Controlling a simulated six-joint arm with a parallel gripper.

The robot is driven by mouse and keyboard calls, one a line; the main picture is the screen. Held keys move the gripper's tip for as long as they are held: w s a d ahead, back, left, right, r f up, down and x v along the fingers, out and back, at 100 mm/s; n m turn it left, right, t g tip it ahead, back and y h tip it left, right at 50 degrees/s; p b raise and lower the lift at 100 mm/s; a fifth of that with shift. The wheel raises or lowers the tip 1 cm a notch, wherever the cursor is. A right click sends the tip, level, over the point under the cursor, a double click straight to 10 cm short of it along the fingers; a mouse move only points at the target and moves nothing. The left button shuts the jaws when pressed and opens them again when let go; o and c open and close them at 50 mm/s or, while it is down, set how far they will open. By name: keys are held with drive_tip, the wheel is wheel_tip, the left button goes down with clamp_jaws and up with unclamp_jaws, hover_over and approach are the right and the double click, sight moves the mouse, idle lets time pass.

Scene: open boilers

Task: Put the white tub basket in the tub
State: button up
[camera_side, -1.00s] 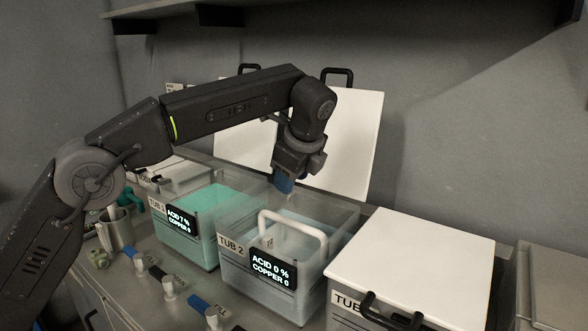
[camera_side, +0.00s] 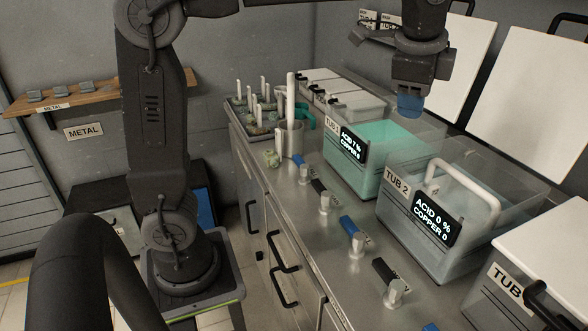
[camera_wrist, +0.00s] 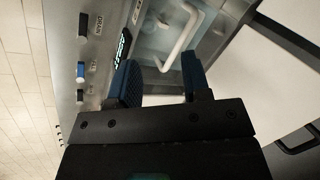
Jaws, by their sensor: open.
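The white basket handle (camera_side: 463,188) stands up in the tub labelled TUB 2 (camera_side: 418,235). The basket's body is hard to make out through the clear walls. The handle also shows in the wrist view (camera_wrist: 181,42), ahead of the fingers. TUB 2 is open on top; its display reads ACID 0 %, COPPER 0. My gripper (camera_side: 410,106) hangs with its blue fingers down, above the tubs and apart from the handle. In the wrist view my gripper (camera_wrist: 160,80) has its two blue fingers apart with nothing between them.
TUB 1 (camera_side: 352,172) holds green liquid and is open. A white lid (camera_side: 550,258) covers the tub at the right. White lids (camera_side: 530,90) lean behind. Taps (camera_side: 360,243) line the counter front. A beaker (camera_side: 289,138) and a rack of rods (camera_side: 262,112) stand farther left.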

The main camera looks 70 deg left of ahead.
drive_tip(key=s+a+f+n+t+h, duration=0.1)
drive_tip(key=s+f+n, duration=0.4)
drive_tip(key=s, duration=0.5)
drive_tip(key=s+a+f+n+t+h, duration=0.1)
drive_tip(key=s+a+f+n, duration=0.1)
drive_tip(key=s+f+n, duration=0.3)
drive_tip(key=s+f, duration=0.1)
drive_tip(key=s, duration=0.3)
drive_tip(key=shift+s+f+n, duration=0.25)
drive_tip(key=shift+s+n, duration=0.05)
drive_tip(key=shift+s, duration=0.05)
